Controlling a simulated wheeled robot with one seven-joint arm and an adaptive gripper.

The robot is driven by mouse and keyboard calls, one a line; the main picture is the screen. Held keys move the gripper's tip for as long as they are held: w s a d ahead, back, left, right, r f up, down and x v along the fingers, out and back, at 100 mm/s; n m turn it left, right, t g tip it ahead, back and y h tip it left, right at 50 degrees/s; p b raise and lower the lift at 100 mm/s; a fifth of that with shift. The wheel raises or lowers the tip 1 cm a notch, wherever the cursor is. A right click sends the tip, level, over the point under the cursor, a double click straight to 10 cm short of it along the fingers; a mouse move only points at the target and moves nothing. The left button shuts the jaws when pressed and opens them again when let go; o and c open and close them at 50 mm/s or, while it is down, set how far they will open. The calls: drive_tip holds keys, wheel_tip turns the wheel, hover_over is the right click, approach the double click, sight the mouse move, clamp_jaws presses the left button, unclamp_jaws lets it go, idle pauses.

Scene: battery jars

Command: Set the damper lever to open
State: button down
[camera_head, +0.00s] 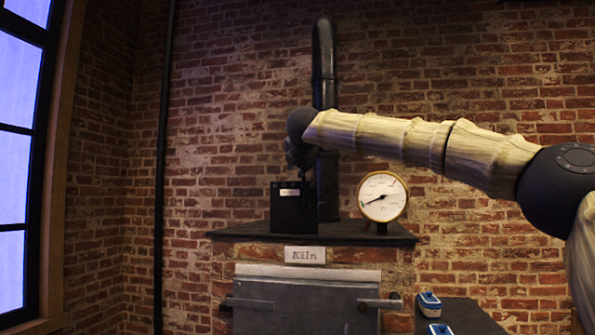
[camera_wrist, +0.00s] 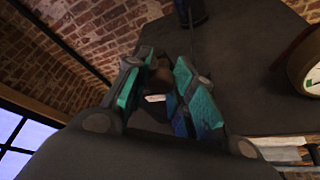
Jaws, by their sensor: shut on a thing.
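The black damper box (camera_head: 293,207) stands on the kiln's dark top, with a small white label (camera_head: 290,192) near its upper edge. My gripper (camera_head: 300,158) is just above this box in the head view, dark and small there. In the wrist view my gripper (camera_wrist: 162,78) has its two teal-padded fingers closed around a brown knob, the damper lever (camera_wrist: 160,76). The white label (camera_wrist: 155,98) shows just below the knob between the fingers. The rest of the lever is hidden by the fingers and the box. Its setting cannot be read.
A round white gauge (camera_head: 382,197) stands right of the box; its rim also shows in the wrist view (camera_wrist: 305,62). A black pipe (camera_head: 324,70) rises behind my arm. The kiln (camera_head: 305,295) has a grey door below. Blue-and-white items (camera_head: 429,304) lie on a side surface.

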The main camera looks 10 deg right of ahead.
idle(0.3)
drive_tip(key=c, duration=1.2)
unclamp_jaws()
drive_tip(key=shift+s+d, duration=0.1)
drive_tip(key=shift+d, duration=0.1)
drive_tip(key=shift+s+a, duration=0.1)
drive_tip(key=shift+a, duration=0.05)
drive_tip(key=v, duration=1.1)
drive_tip(key=shift+s+r, duration=0.1)
drive_tip(key=shift+s, duration=0.25)
